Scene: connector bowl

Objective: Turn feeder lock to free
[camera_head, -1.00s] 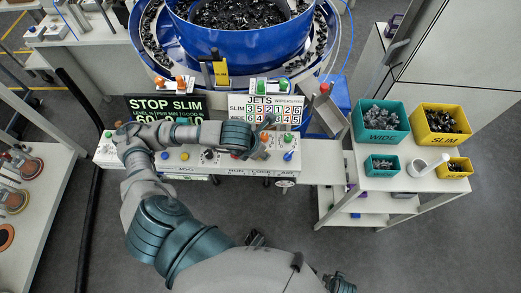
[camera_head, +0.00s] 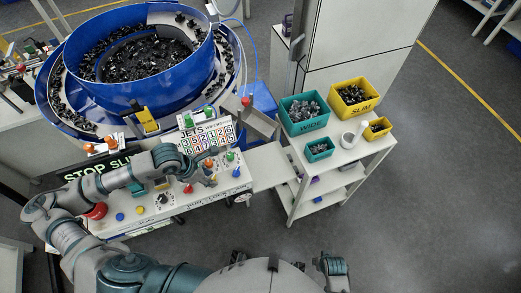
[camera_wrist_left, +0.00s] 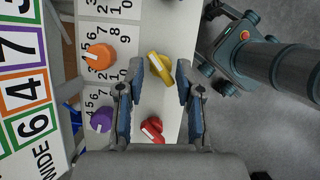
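My left gripper (camera_head: 205,170) reaches over the right part of the white control panel (camera_head: 160,222). In the left wrist view my left gripper (camera_wrist_left: 162,95) is open, with its two blue-padded fingers apart. A yellow knob with a white mark (camera_wrist_left: 160,68) shows between the fingertips, and a red knob with a white mark (camera_wrist_left: 152,128) shows nearer the palm. Whether the fingers touch either knob cannot be told. The lettering by the knobs is too small or hidden to tell which is the feeder lock. A teal part at the bottom right of the head view may belong to my right arm.
An orange knob (camera_wrist_left: 99,56) and a purple knob (camera_wrist_left: 101,120) sit beside number scales. A blue bowl feeder (camera_head: 145,60) stands behind the panel. Teal bins (camera_head: 304,113) and yellow bins (camera_head: 353,95) stand on a side shelf. Grey floor at the right is clear.

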